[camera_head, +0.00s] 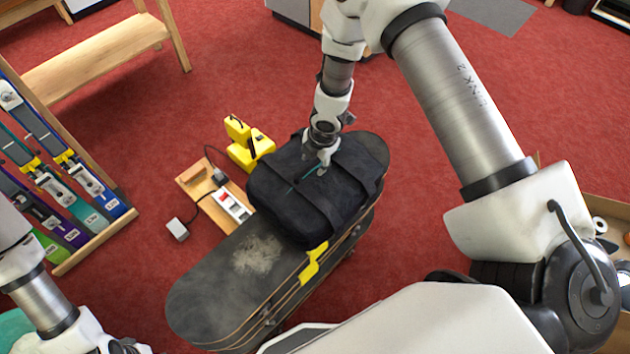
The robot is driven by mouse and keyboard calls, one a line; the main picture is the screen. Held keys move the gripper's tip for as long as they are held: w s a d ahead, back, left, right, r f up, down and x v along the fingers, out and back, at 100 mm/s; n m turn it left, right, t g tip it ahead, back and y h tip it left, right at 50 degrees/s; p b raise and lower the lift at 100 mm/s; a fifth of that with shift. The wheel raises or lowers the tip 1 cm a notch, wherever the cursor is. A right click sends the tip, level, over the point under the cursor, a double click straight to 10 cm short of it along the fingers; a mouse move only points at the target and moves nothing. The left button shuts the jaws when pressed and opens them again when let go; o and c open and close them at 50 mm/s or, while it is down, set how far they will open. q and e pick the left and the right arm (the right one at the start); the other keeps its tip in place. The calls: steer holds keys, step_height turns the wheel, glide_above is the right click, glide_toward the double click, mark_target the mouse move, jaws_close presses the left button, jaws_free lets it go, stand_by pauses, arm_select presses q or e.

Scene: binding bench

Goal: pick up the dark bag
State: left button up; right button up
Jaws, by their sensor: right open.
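The dark bag (318,190) is black and soft, with straps across it. It lies on the far part of a stack of skateboards (215,283) in the middle of the view. My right gripper (317,171) is open and points down at the top of the bag, its fingertips at the fabric near a thin teal line. I cannot tell whether they touch it. My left gripper (122,347) is at the bottom left edge, mostly cut off and well away from the bag.
A wooden board with a power strip (234,206) and a yellow tool (249,146) lie on the red carpet left of the bag. A rack of skis (62,170) and a wooden bench (95,65) stand further left. Open carpet lies beyond the bag.

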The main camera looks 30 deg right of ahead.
steer(key=shift+f, duration=0.35)
jaws_close()
